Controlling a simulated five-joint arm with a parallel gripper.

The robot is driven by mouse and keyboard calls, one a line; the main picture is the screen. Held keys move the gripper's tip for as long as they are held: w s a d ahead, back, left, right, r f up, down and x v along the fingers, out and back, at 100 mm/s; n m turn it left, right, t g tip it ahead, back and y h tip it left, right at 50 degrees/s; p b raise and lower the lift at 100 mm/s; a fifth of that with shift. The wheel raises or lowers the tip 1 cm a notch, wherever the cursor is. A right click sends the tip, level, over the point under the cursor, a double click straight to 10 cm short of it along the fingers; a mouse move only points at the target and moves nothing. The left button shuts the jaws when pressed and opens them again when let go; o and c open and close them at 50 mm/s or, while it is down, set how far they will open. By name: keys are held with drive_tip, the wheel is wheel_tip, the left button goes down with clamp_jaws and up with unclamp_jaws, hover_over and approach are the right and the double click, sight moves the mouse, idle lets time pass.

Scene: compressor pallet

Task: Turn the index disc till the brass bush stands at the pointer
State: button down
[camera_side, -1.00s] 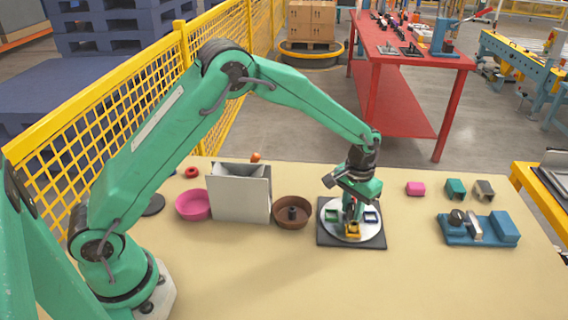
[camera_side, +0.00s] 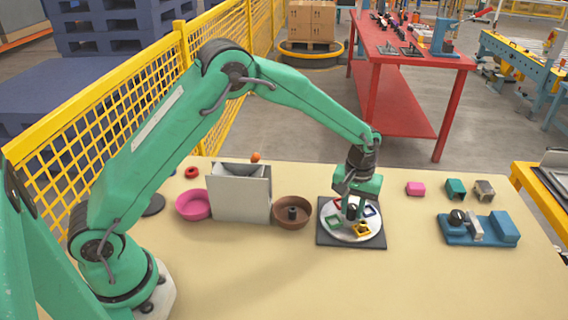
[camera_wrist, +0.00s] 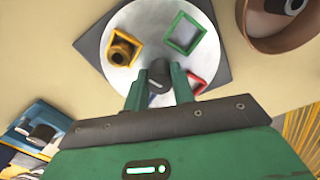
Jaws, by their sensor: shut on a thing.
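The pale index disc (camera_side: 349,234) lies on a dark square plate (camera_side: 379,241) and carries coloured square frames. The brass bush (camera_wrist: 122,50) sits inside the yellow frame (camera_wrist: 138,40), at the upper left of the disc in the wrist view. The green frame (camera_wrist: 185,33) looks empty and the red frame (camera_wrist: 197,82) is partly behind a finger. The blue frame (camera_side: 370,211) shows in the side view. My gripper (camera_wrist: 159,82) is shut on the dark knob (camera_wrist: 159,70) at the disc's middle. I cannot make out the pointer.
A brown bowl (camera_side: 280,221) with a dark post, a grey bin (camera_side: 240,200) and a pink bowl (camera_side: 193,206) stand left of the disc. A blue fixture (camera_side: 500,229) and several small blocks are on the right. The front of the table is clear.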

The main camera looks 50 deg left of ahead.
sight(353, 205)
drive_tip(key=shift+n, duration=6.5)
drive_tip(key=shift+a+n, duration=0.1)
drive_tip(key=shift+n, duration=6.4)
drive_tip(key=c, duration=1.5)
unclamp_jaws()
drive_tip(key=shift+o, duration=0.2)
drive_tip(key=shift+r, duration=3.9)
